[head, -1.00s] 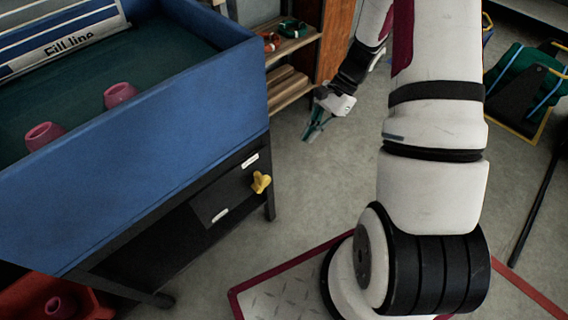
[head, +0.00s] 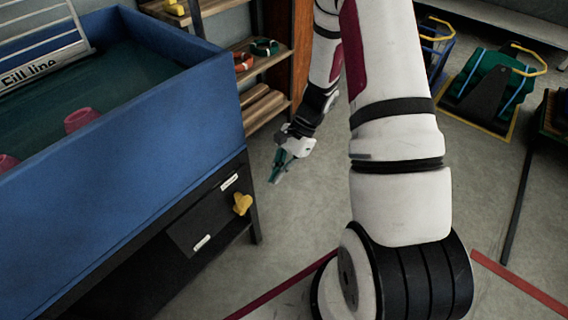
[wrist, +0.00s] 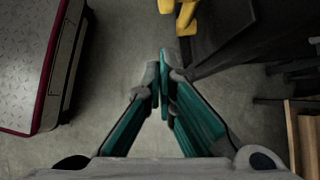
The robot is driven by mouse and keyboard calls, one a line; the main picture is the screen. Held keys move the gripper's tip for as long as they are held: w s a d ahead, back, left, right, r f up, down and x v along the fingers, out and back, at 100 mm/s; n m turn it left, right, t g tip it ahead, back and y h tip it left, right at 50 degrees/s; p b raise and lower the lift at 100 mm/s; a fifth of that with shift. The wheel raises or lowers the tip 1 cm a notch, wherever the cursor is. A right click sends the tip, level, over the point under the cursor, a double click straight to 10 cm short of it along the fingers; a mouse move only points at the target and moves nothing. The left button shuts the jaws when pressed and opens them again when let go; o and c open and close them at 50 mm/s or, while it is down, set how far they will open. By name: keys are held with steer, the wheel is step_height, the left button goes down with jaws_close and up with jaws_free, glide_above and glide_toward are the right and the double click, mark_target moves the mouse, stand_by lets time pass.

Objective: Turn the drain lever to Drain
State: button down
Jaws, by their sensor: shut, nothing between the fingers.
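The yellow drain lever (head: 242,204) is on the dark panel (head: 205,215) at the end of the blue tank's stand, between two small white labels too small to read. Its yellow part also shows at the top of the wrist view (wrist: 186,14), partly cut off by the frame edge. My gripper (head: 277,178) is to the right of the lever in the head view, apart from it and a little higher in the picture. In the wrist view its green fingers (wrist: 160,72) are together at the tips, with nothing between them, pointing toward open floor just below the lever.
The blue tank (head: 120,140) holds dark water and pink objects (head: 82,119). A wooden shelf (head: 262,62) stands behind my gripper. Green and yellow gear (head: 490,90) lies at the right. Grey floor (head: 290,225) is clear around the stand's leg.

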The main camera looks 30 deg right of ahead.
steer(key=shift+s+a+f+b, duration=0.15)
steer(key=shift+a+f+b, duration=0.2)
steer(key=shift+a, duration=0.45)
steer(key=shift+s+a+f+b, duration=0.2)
steer(key=shift+a+f, duration=0.1)
steer(key=shift+a, duration=0.55)
steer(key=shift+s+a+f+b, duration=0.1)
steer(key=shift+a+f+b, duration=0.25)
steer(key=shift+a, duration=0.45)
steer(key=shift+a+r+h+p, duration=0.2)
steer(key=shift+a+h+p, duration=0.1)
steer(key=shift+h+p, duration=0.1)
